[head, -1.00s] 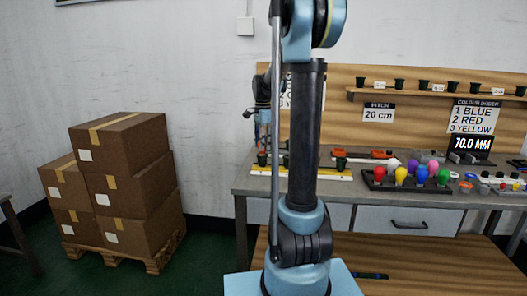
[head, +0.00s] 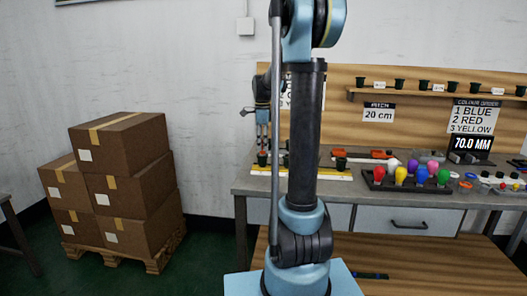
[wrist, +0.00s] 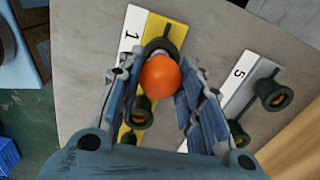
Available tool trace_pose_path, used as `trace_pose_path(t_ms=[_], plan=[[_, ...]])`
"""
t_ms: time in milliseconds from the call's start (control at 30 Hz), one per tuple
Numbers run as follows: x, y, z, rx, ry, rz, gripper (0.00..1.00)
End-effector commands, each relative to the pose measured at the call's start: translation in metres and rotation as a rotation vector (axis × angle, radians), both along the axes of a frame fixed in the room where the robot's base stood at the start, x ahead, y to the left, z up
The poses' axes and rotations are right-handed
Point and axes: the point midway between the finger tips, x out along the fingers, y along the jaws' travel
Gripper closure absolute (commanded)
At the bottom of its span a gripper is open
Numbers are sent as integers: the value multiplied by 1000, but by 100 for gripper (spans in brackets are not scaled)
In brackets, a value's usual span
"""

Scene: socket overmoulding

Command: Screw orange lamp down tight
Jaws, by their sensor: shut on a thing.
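The orange lamp (wrist: 160,77) is a round bulb between the two fingers of my gripper (wrist: 155,80) in the wrist view. My gripper is shut on it. A dark socket (wrist: 160,46) shows just past the bulb on the yellow strip (wrist: 165,28) beside the label 1. The bulb hides its own base, so I cannot tell how deep it sits. In the head view my gripper (head: 262,138) points down over the left end of the bench, partly beside my own arm column.
Another dark socket (wrist: 138,112) sits on the same strip, close to the left finger. A grey strip labelled 5 (wrist: 243,85) with more sockets lies to the right. Coloured lamps (head: 420,176) stand in a rack on the bench (head: 400,200). Cardboard boxes (head: 125,150) are stacked left.

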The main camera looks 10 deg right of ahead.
Motion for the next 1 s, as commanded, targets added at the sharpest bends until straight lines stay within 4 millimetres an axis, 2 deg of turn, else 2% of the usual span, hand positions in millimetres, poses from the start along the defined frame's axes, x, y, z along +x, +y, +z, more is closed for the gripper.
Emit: trace_pose_path(t_ms=[233, 267, 333, 867, 1000], plan=[[0, 0, 0, 0, 0, -7, 84], [0, 0, 0, 0, 0, -7, 60], [0, 0, 0, 0, 0, -6, 44], [0, 0, 0, 0, 0, 0, 43], [0, 0, 0, 0, 0, 83, 43]])
